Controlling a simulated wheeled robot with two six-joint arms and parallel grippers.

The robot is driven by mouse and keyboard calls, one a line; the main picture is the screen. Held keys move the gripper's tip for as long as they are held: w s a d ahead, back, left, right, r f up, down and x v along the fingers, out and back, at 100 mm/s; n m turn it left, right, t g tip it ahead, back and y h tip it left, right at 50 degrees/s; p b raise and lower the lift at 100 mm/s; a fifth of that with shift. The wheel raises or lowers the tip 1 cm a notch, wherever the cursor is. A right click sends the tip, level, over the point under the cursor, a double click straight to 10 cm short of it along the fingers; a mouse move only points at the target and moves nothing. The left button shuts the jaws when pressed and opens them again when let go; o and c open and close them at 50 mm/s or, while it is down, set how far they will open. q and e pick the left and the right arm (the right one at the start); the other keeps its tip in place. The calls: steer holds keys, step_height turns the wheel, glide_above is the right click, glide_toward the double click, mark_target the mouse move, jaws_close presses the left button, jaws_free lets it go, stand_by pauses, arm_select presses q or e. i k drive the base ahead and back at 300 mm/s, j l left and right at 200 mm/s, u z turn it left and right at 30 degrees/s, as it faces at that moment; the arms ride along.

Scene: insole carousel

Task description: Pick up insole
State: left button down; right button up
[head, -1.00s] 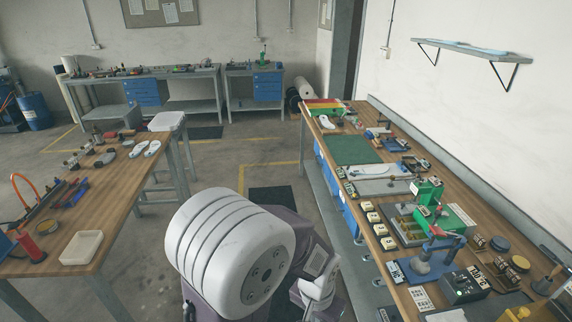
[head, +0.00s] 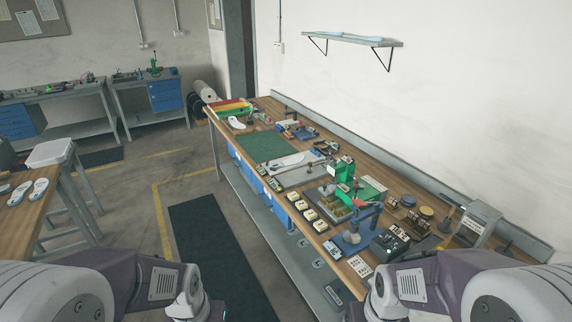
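A white insole (head: 236,122) lies near the far left end of the long wooden workbench (head: 262,106). A pale, flat, insole-like piece (head: 290,161) lies mid-bench beside the green mat (head: 267,148). A pair of light insoles, one left (head: 20,193) and one right (head: 39,191), lies on the wooden table at the left edge. Pale blue insole-like shapes (head: 345,36) rest on the wall shelf. My two arms come in at the lower left and lower right, well short of these insoles. Neither gripper's fingers show.
A green press (head: 341,178), a blue hand tool (head: 352,236) and several small blocks crowd the bench's near half. A dark floor mat (head: 212,245) lies on open floor before the bench.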

mark_target(296, 159)
steer(key=i+j+z, duration=1.3)
steer(key=j, duration=0.3)
steer(key=i+j+z, duration=0.15)
steer(key=j+z, duration=0.3)
steer(key=j, duration=0.25)
steer(key=j+z, duration=0.45)
steer(key=j, duration=0.35)
steer(key=j+z, duration=0.4)
steer(key=j, duration=0.4)
steer(key=k+j+z, duration=0.15)
steer(key=j+z, duration=0.3)
steer(key=j, duration=0.35)
